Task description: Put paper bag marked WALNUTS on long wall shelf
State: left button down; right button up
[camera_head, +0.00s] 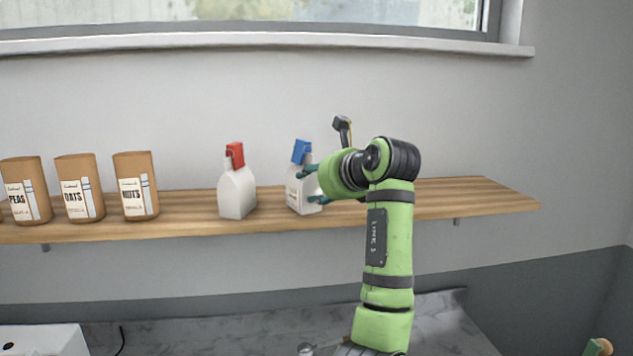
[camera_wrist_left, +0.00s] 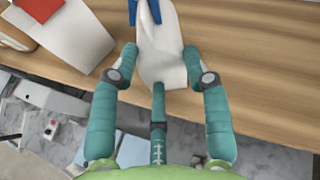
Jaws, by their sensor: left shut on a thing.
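No paper bag that I can read as WALNUTS shows. The long wall shelf (camera_head: 470,195) is a wooden board below the window. Three brown paper bags stand on its left part: one marked PEAS (camera_head: 35,177), one OATS (camera_head: 85,170), and one whose label looks like NUTS (camera_head: 141,168). A small green and tan piece at the lower right corner may be my right gripper (camera_head: 598,348).
The shelf's right end is bare, and a gap lies between the bags and the red bottle. A grey marble counter (camera_head: 450,320) lies below.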

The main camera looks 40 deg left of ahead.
pick_arm(q)
jog(key=c, duration=0.6)
grip_release()
jog(key=shift+f, duration=0.1)
jog(key=shift+d, duration=0.1)
jog(key=shift+s+d+b, duration=0.1)
jog(key=shift+d+b, duration=0.25)
jog(key=shift+b, duration=0.1)
jog(key=b+v, duration=0.4)
jog(key=v, duration=0.7)
jog(key=shift+r+b, duration=0.3)
jog(key=shift+b, duration=0.1)
jog(key=shift+s, duration=0.1)
